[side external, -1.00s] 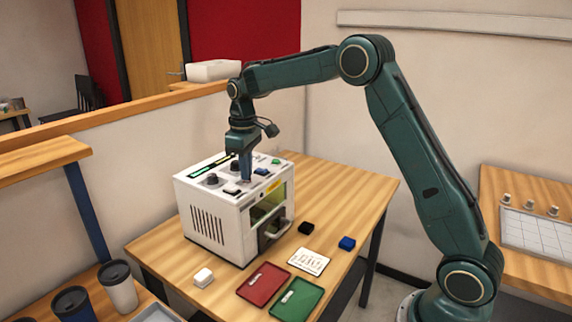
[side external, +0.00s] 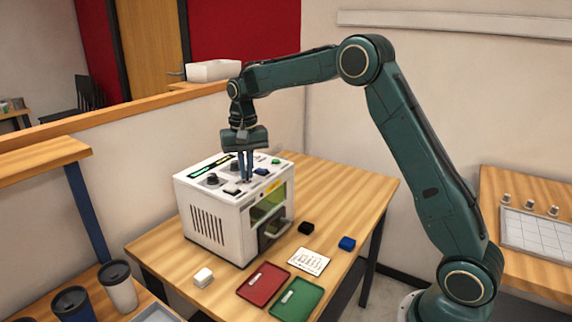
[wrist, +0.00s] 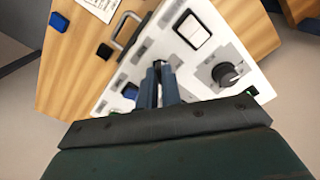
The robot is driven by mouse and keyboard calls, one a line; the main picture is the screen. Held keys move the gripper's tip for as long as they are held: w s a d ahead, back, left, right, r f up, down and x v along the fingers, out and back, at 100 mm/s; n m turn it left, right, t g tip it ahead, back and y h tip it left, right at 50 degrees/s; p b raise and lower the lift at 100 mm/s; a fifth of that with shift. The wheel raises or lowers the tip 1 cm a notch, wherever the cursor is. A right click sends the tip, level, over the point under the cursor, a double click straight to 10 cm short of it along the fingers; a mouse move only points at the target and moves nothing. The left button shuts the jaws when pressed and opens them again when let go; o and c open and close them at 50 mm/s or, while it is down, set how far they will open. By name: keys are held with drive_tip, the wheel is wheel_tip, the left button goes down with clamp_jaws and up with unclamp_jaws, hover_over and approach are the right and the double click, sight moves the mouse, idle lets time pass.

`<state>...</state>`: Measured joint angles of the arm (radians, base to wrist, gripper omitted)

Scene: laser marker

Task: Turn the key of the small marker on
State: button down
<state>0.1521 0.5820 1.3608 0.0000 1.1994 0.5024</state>
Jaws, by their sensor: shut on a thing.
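The small marker (side external: 207,222) is a white box on the wooden table, with knobs, buttons and a lit green display (side external: 218,165) on its top panel. My gripper (side external: 246,180) points down onto that panel, its two blue fingers close together. In the wrist view its fingertips (wrist: 160,70) are shut on the key, between a white rocker switch (wrist: 191,29), a black knob (wrist: 228,74) and a blue button (wrist: 130,90). The key is almost wholly hidden by the fingers, so its angle cannot be told.
In front of the marker lie a red tray (side external: 250,291), a green tray (side external: 310,292) and a printed card (side external: 309,261). Black (side external: 306,228), blue (side external: 347,243) and white (side external: 203,277) blocks lie around. The marker's front door handle (side external: 277,235) sticks out.

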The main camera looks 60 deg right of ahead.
drive_tip(key=shift+m, duration=0.7)
drive_tip(key=shift+r, duration=0.1)
drive_tip(key=c, duration=1.6)
unclamp_jaws()
wheel_tip(320, 180, up, 14)
drive_tip(key=shift+f, duration=0.15)
